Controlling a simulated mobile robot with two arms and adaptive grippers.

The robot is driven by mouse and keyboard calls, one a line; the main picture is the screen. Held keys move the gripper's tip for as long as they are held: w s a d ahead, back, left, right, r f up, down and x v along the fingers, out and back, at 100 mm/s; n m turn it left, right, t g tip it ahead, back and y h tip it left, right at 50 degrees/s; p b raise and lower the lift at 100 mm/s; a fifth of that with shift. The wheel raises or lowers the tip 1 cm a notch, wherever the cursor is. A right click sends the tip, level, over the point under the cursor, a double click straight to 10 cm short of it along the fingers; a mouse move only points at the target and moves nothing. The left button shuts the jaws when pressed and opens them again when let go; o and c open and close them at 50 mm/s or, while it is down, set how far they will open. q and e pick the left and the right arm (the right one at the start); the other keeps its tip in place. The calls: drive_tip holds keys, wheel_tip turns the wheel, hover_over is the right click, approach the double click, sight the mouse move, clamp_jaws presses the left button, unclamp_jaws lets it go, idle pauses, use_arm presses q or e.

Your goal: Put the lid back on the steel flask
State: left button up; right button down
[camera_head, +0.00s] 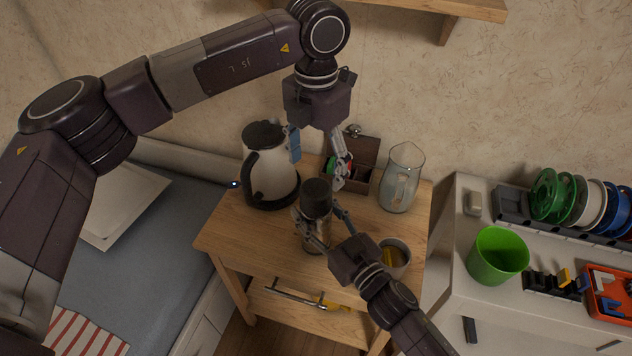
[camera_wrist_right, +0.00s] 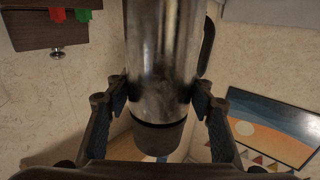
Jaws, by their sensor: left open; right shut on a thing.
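The steel flask (camera_head: 315,246) stands upright at the front of the wooden table, partly hidden by my right gripper. The dark lid (camera_head: 317,193) sits on the flask's top, in line with it; I cannot tell how tightly it sits. In the right wrist view the steel body (camera_wrist_right: 160,55) runs to the dark lid (camera_wrist_right: 160,137) at its lower end. My right gripper (camera_head: 322,228) is shut on the flask, its fingers on both sides of the body. My left gripper (camera_head: 316,168) is open and empty, pointing down above and behind the lid.
A white and black kettle (camera_head: 271,176) stands left of the flask. An open wooden box (camera_head: 357,152) and a glass pitcher (camera_head: 401,178) are behind and right. A mug (camera_head: 396,257) is close on the right. A green cup (camera_head: 497,257) stands on the white cabinet.

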use_arm(q)
drive_tip(key=shift+r, duration=1.55)
use_arm(e)
drive_tip(key=c, duration=0.8)
unclamp_jaws()
drive_tip(key=v, duration=1.2)
